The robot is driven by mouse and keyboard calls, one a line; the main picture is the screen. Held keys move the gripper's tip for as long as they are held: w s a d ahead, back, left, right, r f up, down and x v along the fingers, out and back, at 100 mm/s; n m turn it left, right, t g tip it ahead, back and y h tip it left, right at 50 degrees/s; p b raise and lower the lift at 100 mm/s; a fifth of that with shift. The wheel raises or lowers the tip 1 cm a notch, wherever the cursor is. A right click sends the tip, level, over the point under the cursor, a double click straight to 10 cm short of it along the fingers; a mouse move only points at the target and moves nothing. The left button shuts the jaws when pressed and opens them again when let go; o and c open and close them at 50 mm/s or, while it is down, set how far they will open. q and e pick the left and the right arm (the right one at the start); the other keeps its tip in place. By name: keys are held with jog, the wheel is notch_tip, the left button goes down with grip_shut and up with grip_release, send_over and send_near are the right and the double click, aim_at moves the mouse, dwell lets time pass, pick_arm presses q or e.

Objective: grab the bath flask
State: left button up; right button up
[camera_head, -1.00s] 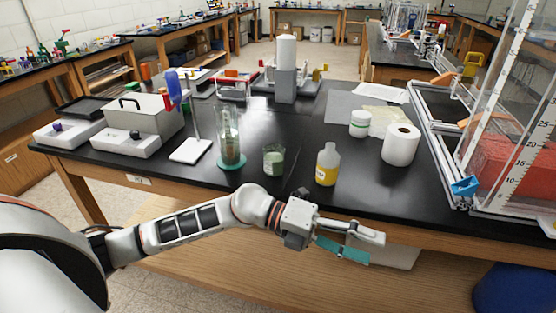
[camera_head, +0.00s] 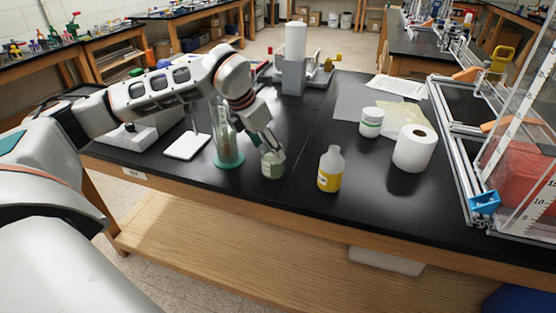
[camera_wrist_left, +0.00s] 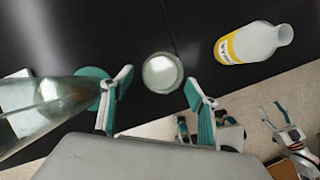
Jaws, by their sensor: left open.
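A small glass vessel with pale green contents (camera_head: 272,165) stands upright on the black bench; it also shows in the left wrist view (camera_wrist_left: 161,73). A tall glass vessel (camera_head: 226,147) stands on a round green base to its left; it fills the left of the wrist view (camera_wrist_left: 52,108). I cannot tell by looks which is the bath flask. My left gripper (camera_wrist_left: 158,84) is open and empty, pointing down at the small vessel, which shows between and just beyond the fingertips. What looks like my right gripper (camera_wrist_left: 278,120) is small at the lower right of the wrist view.
A yellow-labelled bottle (camera_head: 330,169) stands right of the small vessel. A white jar (camera_head: 371,122) and a paper roll (camera_head: 414,149) are further right. A white stand (camera_head: 187,146) is at left. The bench's front is clear.

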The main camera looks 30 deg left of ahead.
pick_arm(q)
jog(key=shift+f, duration=0.45)
jog(key=shift+w+x, duration=0.15)
jog(key=shift+x, duration=1.45)
jog(key=shift+w+x, duration=0.1)
jog(key=shift+x, duration=1.45)
jog(key=shift+d+r, duration=0.15)
jog(key=shift+d, duration=0.1)
jog(key=c, duration=1.2)
